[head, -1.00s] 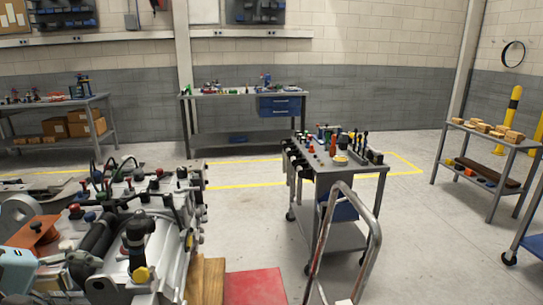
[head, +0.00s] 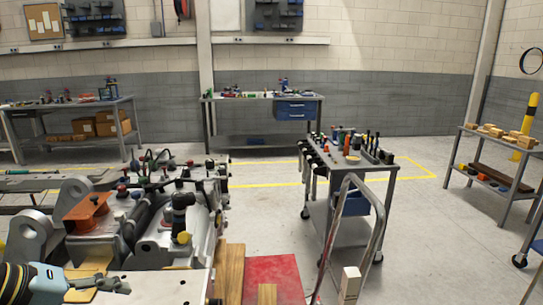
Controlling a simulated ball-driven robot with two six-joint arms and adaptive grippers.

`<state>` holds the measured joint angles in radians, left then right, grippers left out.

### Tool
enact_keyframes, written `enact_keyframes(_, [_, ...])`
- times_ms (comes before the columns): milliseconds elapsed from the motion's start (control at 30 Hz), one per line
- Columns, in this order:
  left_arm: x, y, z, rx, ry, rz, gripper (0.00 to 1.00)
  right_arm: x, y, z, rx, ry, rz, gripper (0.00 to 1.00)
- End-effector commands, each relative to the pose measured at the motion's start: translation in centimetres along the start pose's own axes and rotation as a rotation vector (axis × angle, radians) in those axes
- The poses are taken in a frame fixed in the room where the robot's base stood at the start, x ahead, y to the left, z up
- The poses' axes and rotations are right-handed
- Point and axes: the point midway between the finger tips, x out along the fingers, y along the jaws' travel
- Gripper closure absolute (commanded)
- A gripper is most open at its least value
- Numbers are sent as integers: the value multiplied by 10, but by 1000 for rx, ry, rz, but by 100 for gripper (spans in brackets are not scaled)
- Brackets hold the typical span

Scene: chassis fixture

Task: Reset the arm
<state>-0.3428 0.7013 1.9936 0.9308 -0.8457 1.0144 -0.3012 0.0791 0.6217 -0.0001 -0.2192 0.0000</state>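A light blue and dark part, which looks like my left arm (head: 45,279), comes in at the lower left corner in the head view. Small grey jointed pieces beside it look like my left gripper (head: 104,284), low over the near end of the chassis fixture (head: 160,248). I cannot make out its fingers well enough to tell open from shut, and I see nothing clearly held. My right arm and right gripper are out of view. The fixture carries black-handled clamps and red and yellow knobs.
A grey tool cart (head: 350,172) with a tall handle stands right of the fixture. A red surface (head: 273,275) and wood pieces lie at the bottom centre. A workbench (head: 262,97) is at the back, a shelf (head: 492,160) at the right. Floor between cart and shelf is clear.

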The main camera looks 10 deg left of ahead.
Motion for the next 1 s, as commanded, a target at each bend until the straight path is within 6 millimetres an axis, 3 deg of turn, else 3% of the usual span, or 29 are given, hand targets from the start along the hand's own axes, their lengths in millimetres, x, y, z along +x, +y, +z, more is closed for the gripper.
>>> enact_keyframes(267, [0,-15,60,334,-29,-118,48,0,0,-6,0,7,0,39])
enact_keyframes(500, [-16,-28,98,636,-44,-260,48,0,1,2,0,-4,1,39])
enact_keyframes(667, [-35,-36,116,799,-61,-371,48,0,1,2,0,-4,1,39])
enact_keyframes(933, [-82,-52,137,993,-125,-580,48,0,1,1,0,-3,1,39])
enact_keyframes(1000, [-63,-68,134,996,-134,-589,48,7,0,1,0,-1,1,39])
